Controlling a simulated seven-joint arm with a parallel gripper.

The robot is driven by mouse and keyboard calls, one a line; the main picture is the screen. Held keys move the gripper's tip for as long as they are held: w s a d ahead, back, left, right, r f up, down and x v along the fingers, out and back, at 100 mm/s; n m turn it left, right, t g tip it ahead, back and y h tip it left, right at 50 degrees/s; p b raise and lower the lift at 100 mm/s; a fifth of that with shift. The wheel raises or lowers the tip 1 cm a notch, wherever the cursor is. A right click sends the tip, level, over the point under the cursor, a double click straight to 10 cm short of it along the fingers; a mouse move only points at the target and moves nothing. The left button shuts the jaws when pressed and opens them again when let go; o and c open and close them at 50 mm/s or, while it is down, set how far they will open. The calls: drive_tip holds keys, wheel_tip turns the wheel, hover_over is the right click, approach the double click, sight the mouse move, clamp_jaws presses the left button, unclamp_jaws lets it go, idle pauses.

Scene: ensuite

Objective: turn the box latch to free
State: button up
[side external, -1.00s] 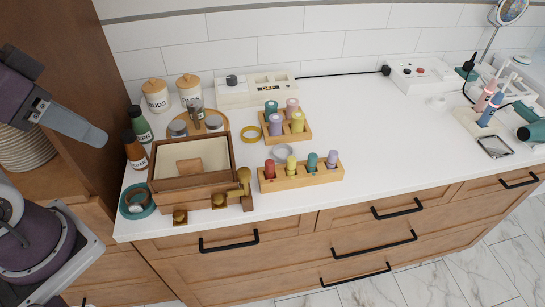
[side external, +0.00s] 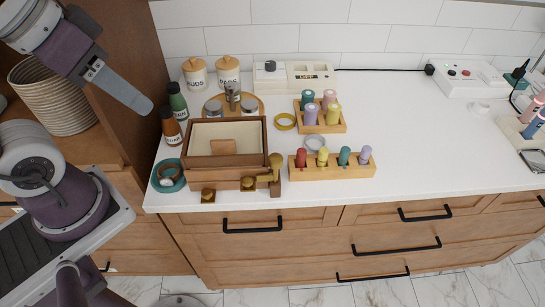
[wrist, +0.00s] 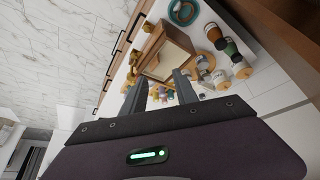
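The wooden box (side external: 197,163) stands near the counter's front left, with a cream panel and small brown block showing in its top. A brass latch (side external: 275,166) sits at its front right corner, by a short wooden post; its exact turn is hard to read. Two brass pieces on wooden blocks (side external: 208,196) (side external: 248,184) are along the box's front. My gripper (side external: 148,108) is in the air left of the box and bottles, away from the latch. In the wrist view my gripper (wrist: 160,77) has its fingers apart with nothing held, and the box (wrist: 152,43) shows beyond them.
Two bottles (side external: 177,102) and lidded jars (side external: 228,72) stand behind and left of the box. A cabinet side (side external: 137,60) borders the left.

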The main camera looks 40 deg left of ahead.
drive_tip(key=w+d+r+n+g+h, duration=0.1)
drive_tip(key=w+d+n+g+h, duration=0.15)
drive_tip(key=w, duration=0.35)
drive_tip(key=n+g, duration=0.3)
drive_tip(key=g, duration=0.4)
approach(276, 157)
drive_tip(key=f, duration=0.1)
drive_tip(key=shift+y, duration=0.25)
drive_tip(key=x, duration=0.7)
drive_tip(key=shift+s+d, duration=0.25)
drive_tip(key=shift+d, duration=0.05)
drive_tip(key=shift+f, duration=0.2)
clamp_jaws()
